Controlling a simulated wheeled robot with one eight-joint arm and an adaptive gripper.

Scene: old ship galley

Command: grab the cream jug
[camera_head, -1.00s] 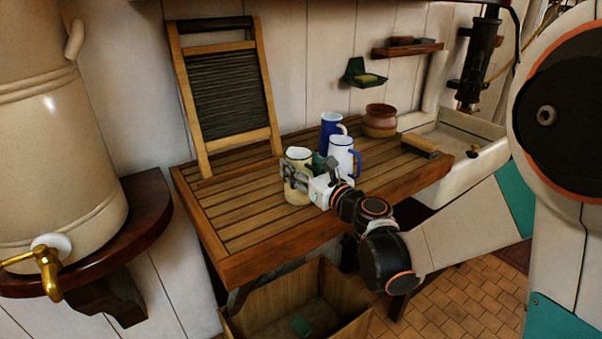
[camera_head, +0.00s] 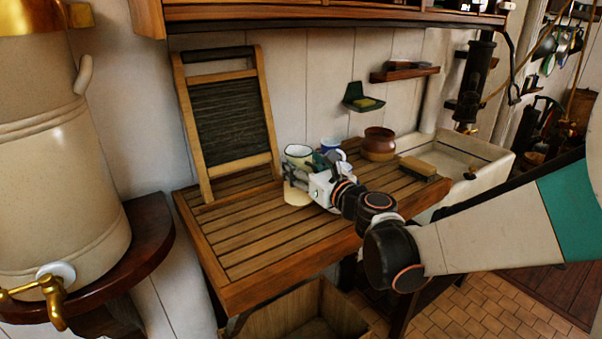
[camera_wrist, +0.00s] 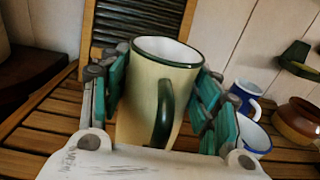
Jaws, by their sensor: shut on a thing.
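The cream jug (camera_wrist: 141,105) is a tall cream enamel jug with a dark green rim and green handle. It stands upright between the green-padded fingers of my gripper (camera_wrist: 160,100) in the wrist view, with its handle towards the wrist. In the head view the cream jug (camera_head: 297,157) is partly covered by my gripper (camera_head: 303,178), which is shut on it from the front right. The jug is over the slatted wooden board (camera_head: 240,245); I cannot tell if its base touches the slats.
A blue mug (camera_wrist: 246,94) and a white mug with a blue rim (camera_wrist: 252,138) stand close to the right. A brown pot (camera_head: 379,143) and a brush (camera_head: 418,168) are further right. A washboard (camera_head: 232,110) leans at the back. The board's front left is clear.

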